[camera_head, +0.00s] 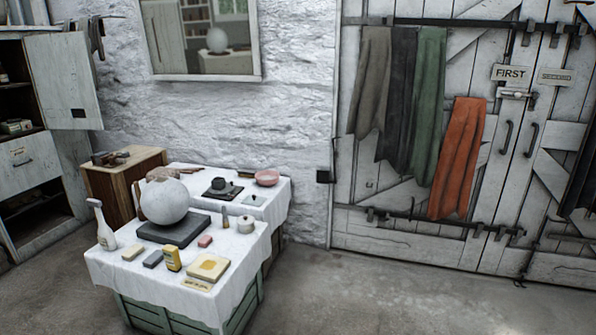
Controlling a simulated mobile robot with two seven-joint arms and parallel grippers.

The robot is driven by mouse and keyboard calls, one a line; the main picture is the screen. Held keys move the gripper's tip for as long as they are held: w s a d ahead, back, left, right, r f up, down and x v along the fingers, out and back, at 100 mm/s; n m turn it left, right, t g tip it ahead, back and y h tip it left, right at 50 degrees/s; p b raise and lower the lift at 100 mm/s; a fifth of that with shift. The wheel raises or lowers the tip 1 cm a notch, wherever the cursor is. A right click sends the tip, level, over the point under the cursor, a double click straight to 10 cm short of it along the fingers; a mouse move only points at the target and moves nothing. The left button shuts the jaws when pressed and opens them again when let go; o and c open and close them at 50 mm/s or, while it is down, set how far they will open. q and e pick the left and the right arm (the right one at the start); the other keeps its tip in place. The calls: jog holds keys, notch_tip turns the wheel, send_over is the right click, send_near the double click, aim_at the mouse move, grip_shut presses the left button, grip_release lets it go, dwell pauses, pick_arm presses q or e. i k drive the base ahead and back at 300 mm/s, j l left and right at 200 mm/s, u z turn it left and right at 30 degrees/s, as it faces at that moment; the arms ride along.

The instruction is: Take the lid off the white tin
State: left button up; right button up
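A small round white tin (245,226) stands upright near the right edge of the front table (232,262). A lid with a small knob appears to sit on its top, though it is small in this view. Neither of my grippers is in view, and nothing is touching the tin.
A large plaster sphere (165,201) rests on a dark slab (174,229) left of the tin. A spray bottle (103,226), a yellow container (173,258) and several blocks share the table. A second cloth-covered table (275,193) stands behind. The floor at right is clear.

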aim_at(245, 221)
jog(key=i, duration=2.8)
jog(key=i+u, duration=0.25)
jog(key=i, duration=0.25)
